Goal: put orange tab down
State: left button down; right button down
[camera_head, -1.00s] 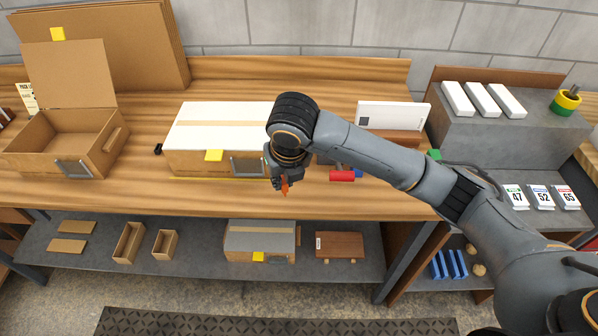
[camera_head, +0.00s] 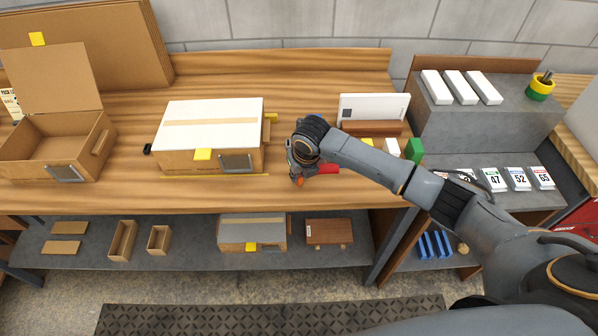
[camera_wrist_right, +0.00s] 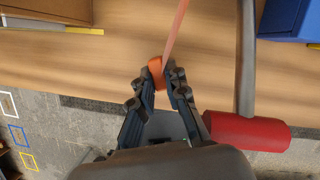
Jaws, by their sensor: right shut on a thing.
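The orange tab (camera_wrist_right: 156,72) is between the fingertips of my right gripper (camera_wrist_right: 161,82) in the right wrist view, with a thin pinkish strip running up from it. In the head view the orange tab (camera_head: 300,182) shows small below the right gripper (camera_head: 296,176), over the front part of the wooden workbench (camera_head: 230,196). The gripper is shut on the tab. I cannot tell whether the tab touches the bench top. My left gripper is not in view.
A red cylinder on a grey rod (camera_wrist_right: 248,132) lies close beside the right gripper. A white-topped cardboard box (camera_head: 210,125) stands to the left, an open carton (camera_head: 60,150) farther left. A green block (camera_head: 415,150) stands to the right. The front bench strip looks clear.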

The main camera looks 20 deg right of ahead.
jog(key=c, duration=1.6)
grip_release()
jog(key=shift+f, duration=0.15)
jog(key=shift+c, duration=0.2)
jog(key=shift+s+r, duration=0.1)
jog(key=shift+r, duration=0.55)
jog(key=b+v, duration=0.2)
jog(key=v, duration=0.9)
